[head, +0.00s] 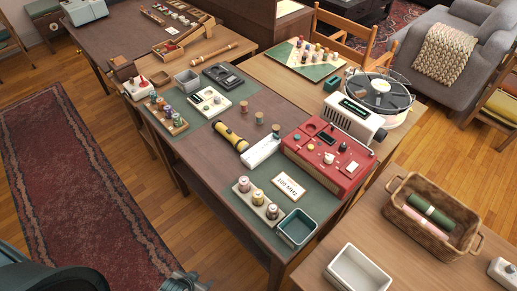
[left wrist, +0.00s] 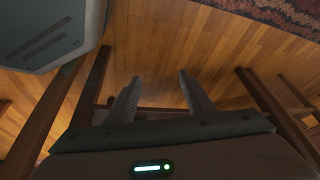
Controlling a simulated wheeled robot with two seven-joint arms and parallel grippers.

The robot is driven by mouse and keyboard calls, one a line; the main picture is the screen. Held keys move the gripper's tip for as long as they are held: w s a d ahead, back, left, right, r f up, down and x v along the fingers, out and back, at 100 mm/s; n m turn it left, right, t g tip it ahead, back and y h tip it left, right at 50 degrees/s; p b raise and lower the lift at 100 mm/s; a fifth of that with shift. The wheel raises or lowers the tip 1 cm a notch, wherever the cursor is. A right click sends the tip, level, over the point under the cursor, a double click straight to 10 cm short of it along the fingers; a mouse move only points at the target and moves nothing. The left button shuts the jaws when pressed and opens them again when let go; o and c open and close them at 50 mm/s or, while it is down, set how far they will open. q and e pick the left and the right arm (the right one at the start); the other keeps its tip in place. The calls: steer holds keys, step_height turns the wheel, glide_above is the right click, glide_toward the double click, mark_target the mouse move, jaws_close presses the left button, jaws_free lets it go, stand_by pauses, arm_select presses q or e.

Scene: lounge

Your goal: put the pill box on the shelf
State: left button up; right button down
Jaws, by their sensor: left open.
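A long white box (head: 261,150), which looks like the pill box, lies on the dark table (head: 212,158) between a yellow flashlight and a red console. I cannot make out its lid or markings. No shelf is clearly recognisable in these views. My left gripper (head: 186,282) is at the bottom edge of the head view, in front of the table and well short of the white box. In the left wrist view its two fingers (left wrist: 158,98) are apart with nothing between them, over the wood floor. My right gripper is not in view.
The yellow flashlight (head: 230,137) and red console (head: 328,155) flank the white box. A basket (head: 432,218) and white bin (head: 357,270) are on the right table. Open floor and a rug (head: 75,185) lie left.

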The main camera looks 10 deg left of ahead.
mark_target(246, 162)
arm_select(q)
steer(key=w+d+r+m+t+h+p, duration=0.1)
steer(key=w+r, duration=0.3)
steer(key=r, duration=0.7)
steer(key=w+d+r+m+t+h+p, duration=0.1)
steer(key=w+r, duration=0.4)
steer(key=r, duration=0.7)
steer(key=w+d+r+m+t+h+p, duration=0.1)
steer(key=w+d+r, duration=0.3)
steer(key=r, duration=0.7)
steer(key=shift+w+r+m+t+h, duration=0.3)
steer(key=shift+w+t+h, duration=0.3)
steer(key=shift+w+h, duration=0.2)
steer(key=w+a+r+t+h, duration=0.2)
steer(key=w+a+r, duration=0.2)
steer(key=w+r, duration=0.2)
steer(key=shift+a+m, duration=0.3)
steer(key=shift+a, duration=0.05)
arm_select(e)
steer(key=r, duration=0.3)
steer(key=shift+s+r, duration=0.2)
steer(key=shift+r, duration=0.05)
